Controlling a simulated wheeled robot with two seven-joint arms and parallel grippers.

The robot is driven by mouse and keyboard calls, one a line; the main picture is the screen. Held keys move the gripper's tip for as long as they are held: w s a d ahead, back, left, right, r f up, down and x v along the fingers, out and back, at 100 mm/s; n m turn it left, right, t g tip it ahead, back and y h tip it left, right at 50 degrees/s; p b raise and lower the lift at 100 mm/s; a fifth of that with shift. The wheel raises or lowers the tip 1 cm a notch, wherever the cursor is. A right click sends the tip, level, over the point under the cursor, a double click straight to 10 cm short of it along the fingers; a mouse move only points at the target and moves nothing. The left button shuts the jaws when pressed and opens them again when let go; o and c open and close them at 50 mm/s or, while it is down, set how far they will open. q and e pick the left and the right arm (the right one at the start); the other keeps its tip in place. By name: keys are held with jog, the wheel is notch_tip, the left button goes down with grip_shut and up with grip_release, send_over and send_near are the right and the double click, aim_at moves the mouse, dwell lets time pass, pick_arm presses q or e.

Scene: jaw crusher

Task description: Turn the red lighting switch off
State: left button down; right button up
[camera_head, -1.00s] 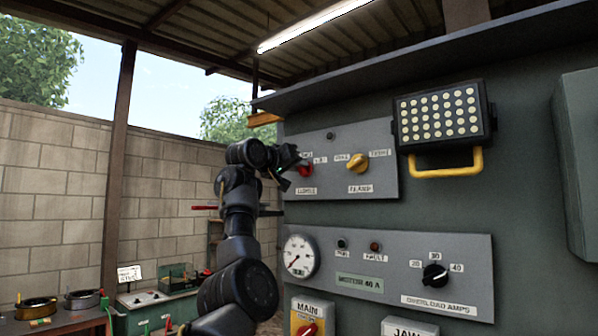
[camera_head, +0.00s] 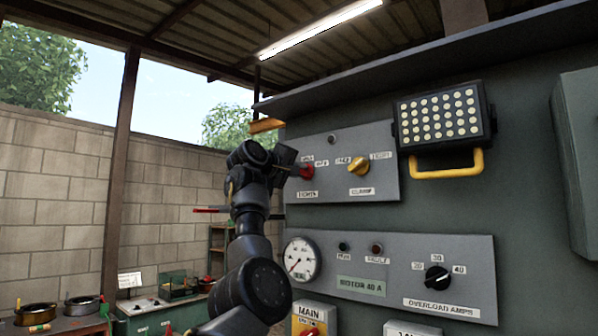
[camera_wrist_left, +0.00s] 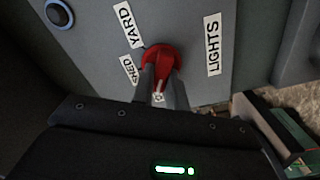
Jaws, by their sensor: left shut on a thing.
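The red lighting switch (camera_head: 308,172) is a rotary knob on the upper left grey panel, above a LIGHTS label. It also shows in the left wrist view (camera_wrist_left: 160,58), beside the YARD and SHED labels. My left gripper (camera_head: 299,171) reaches it from the left. In the left wrist view my left gripper (camera_wrist_left: 159,92) has its two fingers on either side of the red handle, shut on it. The fingers hide part of the handle, so its exact pointing is hard to tell. My right gripper is not in view.
A lamp (camera_head: 443,115) with a yellow handle is at the upper right. Below are a round gauge (camera_head: 300,259) and a black dial (camera_head: 436,278). A bench (camera_head: 150,305) stands at the lower left.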

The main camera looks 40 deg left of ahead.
pick_arm(q)
jog(key=shift+s+a+r, duration=0.1)
jog(key=shift+r, duration=0.1)
jog(key=c, duration=1.4)
grip_release()
jog(key=shift+f, duration=0.1)
jog(key=s+b, duration=0.6)
jog(key=s, duration=0.4)
jog(key=shift+s, duration=0.4)
jog(key=shift+w, duration=0.1)
